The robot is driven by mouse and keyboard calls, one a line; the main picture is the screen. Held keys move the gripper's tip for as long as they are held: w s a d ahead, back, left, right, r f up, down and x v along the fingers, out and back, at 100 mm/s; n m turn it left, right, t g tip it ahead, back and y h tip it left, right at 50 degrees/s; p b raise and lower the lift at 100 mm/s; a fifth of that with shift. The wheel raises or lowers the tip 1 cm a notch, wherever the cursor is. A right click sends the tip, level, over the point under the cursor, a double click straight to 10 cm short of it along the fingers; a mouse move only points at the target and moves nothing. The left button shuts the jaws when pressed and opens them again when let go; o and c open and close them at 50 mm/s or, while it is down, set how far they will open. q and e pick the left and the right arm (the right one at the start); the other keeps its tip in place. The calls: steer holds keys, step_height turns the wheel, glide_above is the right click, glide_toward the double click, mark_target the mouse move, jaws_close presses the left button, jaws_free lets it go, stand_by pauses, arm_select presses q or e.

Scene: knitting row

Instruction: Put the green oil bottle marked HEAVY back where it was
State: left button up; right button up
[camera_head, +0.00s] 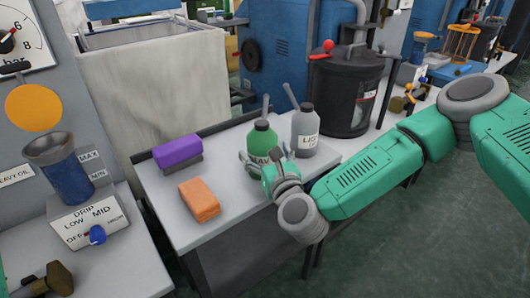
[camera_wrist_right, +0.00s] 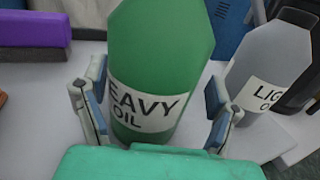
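The green oil bottle (camera_head: 262,138) stands upright on the grey bench (camera_head: 236,240). In the right wrist view the bottle (camera_wrist_right: 158,50) fills the middle, and its white label reads HEAVY OIL, partly cut by the left edge of the bottle. My right gripper (camera_head: 264,161) is low at the bottle, with one finger on each side of it. In the wrist view the gripper (camera_wrist_right: 156,104) looks open, with a gap between the right finger and the bottle. Whether the left finger touches is unclear. My left gripper is not in view.
A grey LIGHT oil bottle (camera_head: 304,128) stands close right of the green one. A black pot (camera_head: 344,95) is behind it. A purple block (camera_head: 178,151) and an orange cloth-like block (camera_head: 199,200) lie to the left. A drip-knob box (camera_head: 88,222) and blue cup (camera_head: 62,170) are far left.

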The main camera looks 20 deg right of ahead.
steer(key=shift+a+r, duration=0.25)
steer(key=shift+a, duration=0.25)
steer(key=shift+s+a, duration=0.25)
steer(key=shift+s, duration=0.05)
steer(key=s+d+p, duration=0.1)
steer(key=s+p, duration=0.1)
steer(key=s, duration=0.9)
steer(key=s+a+f+n+g+y, duration=0.3)
steer(key=s+f+n+g, duration=0.2)
steer(key=s+f+n, duration=0.45)
steer(key=s+a+f+n+g+y, duration=0.25)
steer(key=s+f+n+g, duration=0.35)
steer(key=n, duration=0.6)
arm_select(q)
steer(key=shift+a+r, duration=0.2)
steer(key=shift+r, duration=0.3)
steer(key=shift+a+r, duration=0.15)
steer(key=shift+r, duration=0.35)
arm_select(e)
steer(key=s+d+f+n+g+h, duration=0.3)
steer(key=s+d+n, duration=0.1)
steer(key=d+n, duration=0.3)
steer(key=s+d+f+n+g+h, duration=0.3)
steer(key=s+d+f+n, duration=0.1)
steer(key=d+n, duration=0.4)
steer(key=shift+s+d+f, duration=0.25)
steer(key=shift+s+d, duration=0.55)
steer(key=shift+d, duration=0.05)
